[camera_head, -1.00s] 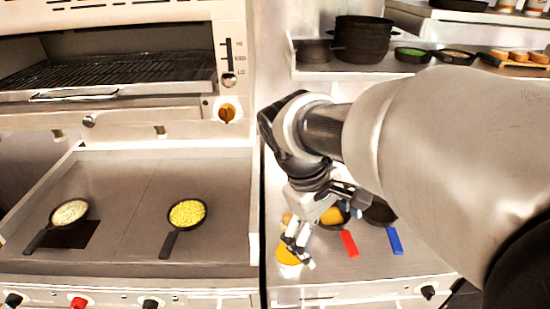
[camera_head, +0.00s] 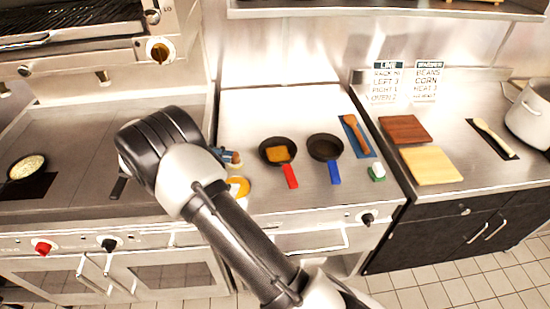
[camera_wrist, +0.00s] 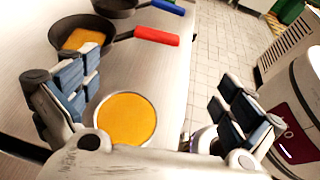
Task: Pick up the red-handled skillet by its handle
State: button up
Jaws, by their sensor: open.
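The red-handled skillet (camera_head: 266,158) stands on the steel counter, a dark pan with an orange-brown slab of food in it. Its red handle (camera_head: 290,176) points toward the front edge. In the wrist view the skillet (camera_wrist: 52,40) is at upper left, with its red handle (camera_wrist: 150,36) pointing right. My gripper (camera_wrist: 158,78) is open, its blue-padded fingers wide apart with nothing between them. The handle lies beyond the fingertips, apart from them. In the head view my arm hides most of the gripper, which is left of the skillet.
A blue-handled skillet (camera_head: 325,147) stands just right. A round dish of orange-yellow contents (camera_head: 238,187) is near my gripper; it also shows below the fingers in the wrist view (camera_wrist: 126,118). A spatula (camera_head: 355,132), a green-and-white item (camera_head: 377,172) and cutting boards (camera_head: 432,165) lie farther right.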

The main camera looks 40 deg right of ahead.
jog(key=b+x, duration=0.2)
jog(key=x, duration=0.9)
jog(key=shift+f+b, duration=0.1)
jog(key=shift+b, duration=0.25)
jog(key=shift+w+b+x, duration=0.15)
jog(key=shift+b+x, duration=0.45)
jog(key=shift+x, duration=0.8)
jog(key=shift+w+b+x, duration=0.1)
jog(key=shift+b+x, duration=0.45)
jog(key=shift+x, duration=0.8)
jog(key=shift+d, duration=0.1)
jog(key=shift+c, duration=0.6)
jog(key=c, duration=1.8)
